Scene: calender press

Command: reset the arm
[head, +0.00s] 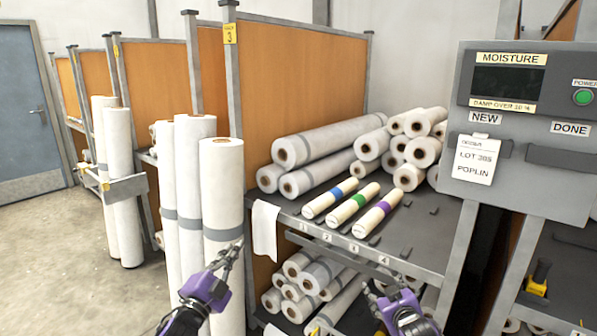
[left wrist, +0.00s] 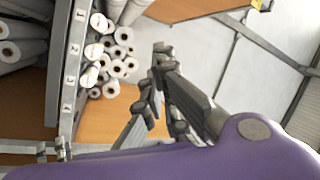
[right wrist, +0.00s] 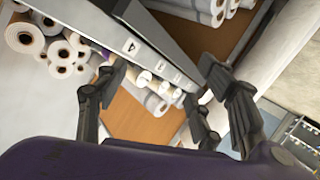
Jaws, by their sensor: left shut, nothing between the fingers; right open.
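My left gripper (head: 233,252) is in front of the tall upright rolls, low in the head view, and points up. Its fingers are together with nothing between them, as the left wrist view (left wrist: 157,72) also shows. My right gripper (head: 374,290) is at the bottom of the head view, in front of the lower shelf. Its fingers stand apart and empty in the right wrist view (right wrist: 165,82). Three small rolls lie on the numbered shelf (head: 405,248): one with a blue band (head: 330,197), one with green (head: 352,208), one with purple (head: 378,219).
Large white rolls (head: 330,139) are stacked behind the small ones. Upright rolls (head: 222,190) stand left of the shelf. More rolls (head: 300,265) fill the lower shelf. A moisture panel (head: 520,130) with a paper tag (head: 474,158) stands at right. Open floor (head: 60,260) lies at left.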

